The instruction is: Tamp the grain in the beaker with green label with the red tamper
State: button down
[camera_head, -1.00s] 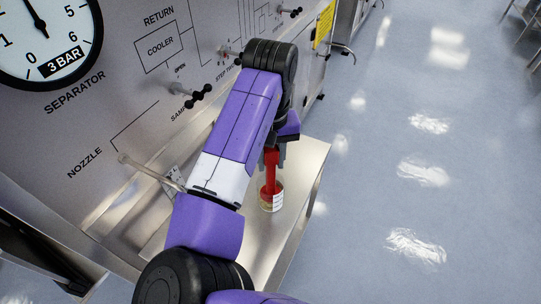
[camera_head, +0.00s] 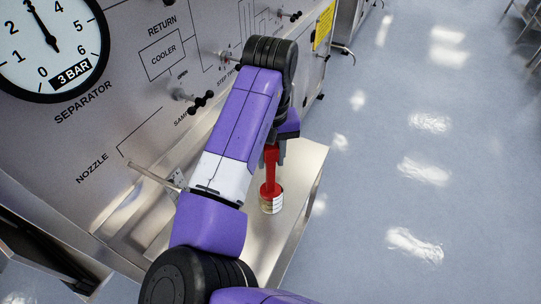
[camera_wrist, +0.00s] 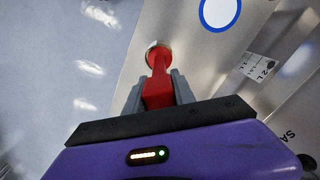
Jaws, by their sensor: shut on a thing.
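My gripper (camera_wrist: 157,92) is shut on the red tamper (camera_wrist: 158,80), holding it by its shaft. In the head view the tamper (camera_head: 270,168) hangs upright below my gripper, its wide red foot at the mouth of a small clear beaker (camera_head: 271,206). I cannot tell how deep the foot sits in the beaker or whether it touches the grain. The beaker has a pale band; its label colour is too small to make out. In the wrist view only a pale bit of its rim (camera_wrist: 153,44) shows beyond the tamper. The grain is hidden.
The beaker stands on a metal table (camera_head: 305,165) with bare room around it. A metal panel (camera_head: 120,110) with a pressure gauge (camera_head: 45,45) and black-knobbed valves (camera_head: 203,101) rises to the left. A blue ring (camera_wrist: 220,12) shows in the wrist view. Open floor lies right.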

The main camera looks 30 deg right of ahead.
jog(key=shift+f+b, duration=0.65)
jog(key=shift+f, duration=0.75)
jog(key=shift+r, duration=0.1)
notch_tip(320, 180, up, 3)
jog(key=p, duration=0.3)
jog(key=shift+f, duration=0.2)
jog(key=shift+f+b, duration=0.8)
jog(key=shift+f, duration=0.6)
jog(key=shift+r, duration=0.1)
